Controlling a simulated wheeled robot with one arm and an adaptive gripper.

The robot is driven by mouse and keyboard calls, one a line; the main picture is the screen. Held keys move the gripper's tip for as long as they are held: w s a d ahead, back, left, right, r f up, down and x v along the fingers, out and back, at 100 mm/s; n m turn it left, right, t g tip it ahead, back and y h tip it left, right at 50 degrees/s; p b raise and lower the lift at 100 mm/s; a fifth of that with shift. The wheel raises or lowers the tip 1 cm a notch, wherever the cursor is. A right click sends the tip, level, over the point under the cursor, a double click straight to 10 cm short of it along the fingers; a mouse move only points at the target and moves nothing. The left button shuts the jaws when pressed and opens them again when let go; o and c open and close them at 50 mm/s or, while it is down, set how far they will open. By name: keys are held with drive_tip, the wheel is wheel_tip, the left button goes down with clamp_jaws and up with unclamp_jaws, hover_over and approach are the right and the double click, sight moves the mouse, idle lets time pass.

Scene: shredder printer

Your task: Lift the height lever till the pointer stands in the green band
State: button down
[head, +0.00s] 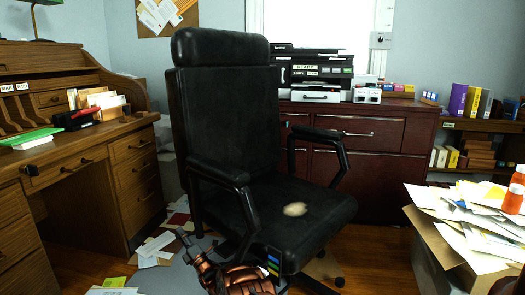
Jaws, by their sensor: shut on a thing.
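The black office chair (222,110) stands in the middle of the head view, its seat facing right. A small gauge with blue, green and yellow bands (273,265) is at the lower front edge of the seat. The pointer is too small to make out. My copper and black arm comes up from the bottom edge, and my gripper (190,243) is low by the left side of the seat, under the armrest. It is shut on what seems to be the height lever, which is mostly hidden by the gripper and the chair.
A wooden roll-top desk (75,165) stands at left. A dark red cabinet (375,145) with a printer (315,72) on it is behind the chair. A box heaped with papers (470,220) is at right. Loose papers (155,247) lie on the floor left of the chair.

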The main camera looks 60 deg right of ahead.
drive_tip(key=shift+r+p, duration=0.75)
drive_tip(key=shift+r, duration=1.05)
idle(1.7)
drive_tip(key=shift+f+b, duration=0.4)
drive_tip(key=shift+f, duration=0.25)
drive_tip(key=shift+c, duration=2.4)
unclamp_jaws()
